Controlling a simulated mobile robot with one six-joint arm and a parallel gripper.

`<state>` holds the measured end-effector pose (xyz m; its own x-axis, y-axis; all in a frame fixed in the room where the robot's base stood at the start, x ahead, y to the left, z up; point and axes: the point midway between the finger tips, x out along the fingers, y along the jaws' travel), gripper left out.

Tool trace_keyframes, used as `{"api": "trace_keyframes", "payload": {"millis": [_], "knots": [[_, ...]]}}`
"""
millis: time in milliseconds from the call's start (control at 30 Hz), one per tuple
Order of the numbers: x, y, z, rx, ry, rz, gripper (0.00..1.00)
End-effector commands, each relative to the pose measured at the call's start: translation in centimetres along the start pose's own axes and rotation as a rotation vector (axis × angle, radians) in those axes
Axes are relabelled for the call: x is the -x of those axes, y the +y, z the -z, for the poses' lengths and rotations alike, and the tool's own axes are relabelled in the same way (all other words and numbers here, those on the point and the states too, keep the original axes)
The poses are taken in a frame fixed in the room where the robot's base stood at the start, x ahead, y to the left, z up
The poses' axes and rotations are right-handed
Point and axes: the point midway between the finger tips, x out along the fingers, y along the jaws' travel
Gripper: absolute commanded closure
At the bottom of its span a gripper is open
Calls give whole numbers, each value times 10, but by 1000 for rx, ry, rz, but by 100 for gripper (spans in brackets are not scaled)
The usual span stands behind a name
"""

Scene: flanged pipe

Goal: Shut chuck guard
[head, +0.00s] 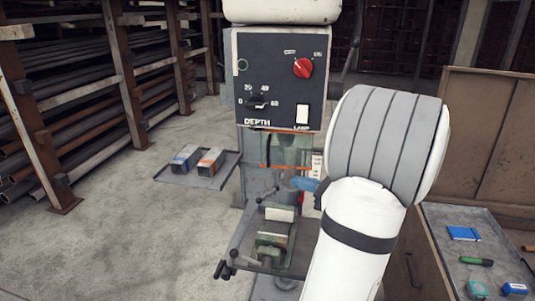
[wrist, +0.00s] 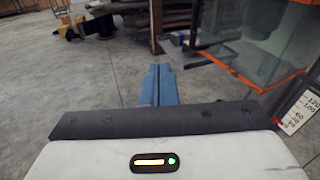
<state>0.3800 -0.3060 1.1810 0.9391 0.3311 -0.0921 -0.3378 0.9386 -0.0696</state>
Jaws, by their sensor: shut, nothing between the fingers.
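The chuck guard (head: 264,150) is a clear panel with orange edging, below the dark control panel of the drill press (head: 270,75) in the head view. In the wrist view the guard (wrist: 258,45) fills the upper right, its orange lower edge running up to the right. My gripper (head: 300,183) is just below the guard in the head view, its blue fingers pointing left. In the wrist view my gripper (wrist: 158,72) is shut and empty, left of the guard with a gap between them in the picture. My arm covers part of the press's right side.
A vise (head: 272,243) stands below the guard, with a handle lever at left. A depth scale (wrist: 300,112) is close at right in the wrist view. A tray (head: 170,176) with two boxes lies left; a bench (head: 480,245) with small items stands right.

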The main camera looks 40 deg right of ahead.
Motion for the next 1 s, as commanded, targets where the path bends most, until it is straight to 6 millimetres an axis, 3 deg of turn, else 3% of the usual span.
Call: {"api": "trace_keyframes", "payload": {"millis": [100, 267, 367, 800, 1000], "knots": [[26, -27, -3, -57, -62, 100, 100], [29, -38, -5, -81, -91, 138, 100], [16, -39, -7, -80, -91, 135, 100], [-73, -51, -16, -79, -88, 134, 100], [-96, -55, -16, -78, -88, 137, 100]]}}
